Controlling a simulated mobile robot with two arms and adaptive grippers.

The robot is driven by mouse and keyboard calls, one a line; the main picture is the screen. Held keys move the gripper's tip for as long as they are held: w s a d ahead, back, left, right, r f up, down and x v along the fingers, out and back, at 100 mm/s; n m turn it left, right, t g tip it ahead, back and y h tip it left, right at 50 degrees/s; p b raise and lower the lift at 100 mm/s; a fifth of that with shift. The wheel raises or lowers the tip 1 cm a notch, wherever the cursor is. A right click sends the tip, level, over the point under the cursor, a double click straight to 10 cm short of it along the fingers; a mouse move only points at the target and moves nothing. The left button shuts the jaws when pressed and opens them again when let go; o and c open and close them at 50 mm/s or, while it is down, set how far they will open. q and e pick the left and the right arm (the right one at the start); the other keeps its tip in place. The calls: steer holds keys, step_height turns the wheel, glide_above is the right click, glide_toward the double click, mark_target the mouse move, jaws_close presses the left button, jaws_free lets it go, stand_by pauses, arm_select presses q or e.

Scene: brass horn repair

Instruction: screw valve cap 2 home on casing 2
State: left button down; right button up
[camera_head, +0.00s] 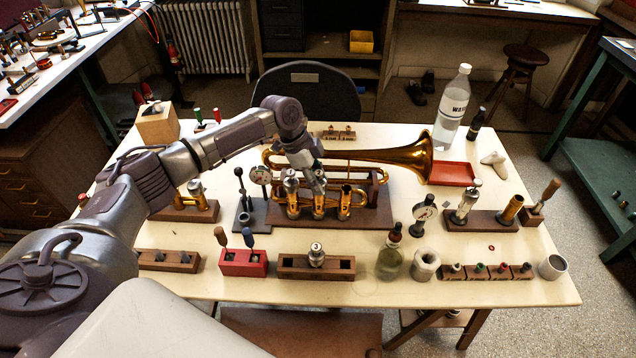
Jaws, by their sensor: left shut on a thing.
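The brass horn (400,157) lies in a dark wooden cradle (372,217) at the middle of the table. Its valve casings stand in a row; casing 2 (318,210) is the middle one. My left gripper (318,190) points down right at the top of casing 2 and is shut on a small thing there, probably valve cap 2. The fingers hide most of that thing, so I cannot tell how it sits on the casing. The left casing (292,208) has a silvery top (290,184). The right casing (344,208) stands beside casing 2. My right gripper is out of view.
A wooden rack (290,268) with a silvery part marked 3 (316,254) is in front. A glass bottle (391,258), red tray (452,174) and water bottle (452,108) stand to the right.

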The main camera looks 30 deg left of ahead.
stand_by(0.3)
arm_select(q)
steer(key=shift+f+m+g+b, duration=0.15)
steer(key=shift+m+g+b, duration=0.55)
steer(key=shift+m+b, duration=0.95)
steer(key=shift+m+g+b, duration=0.3)
steer(key=shift+m+g, duration=0.1)
steer(key=shift+m, duration=0.55)
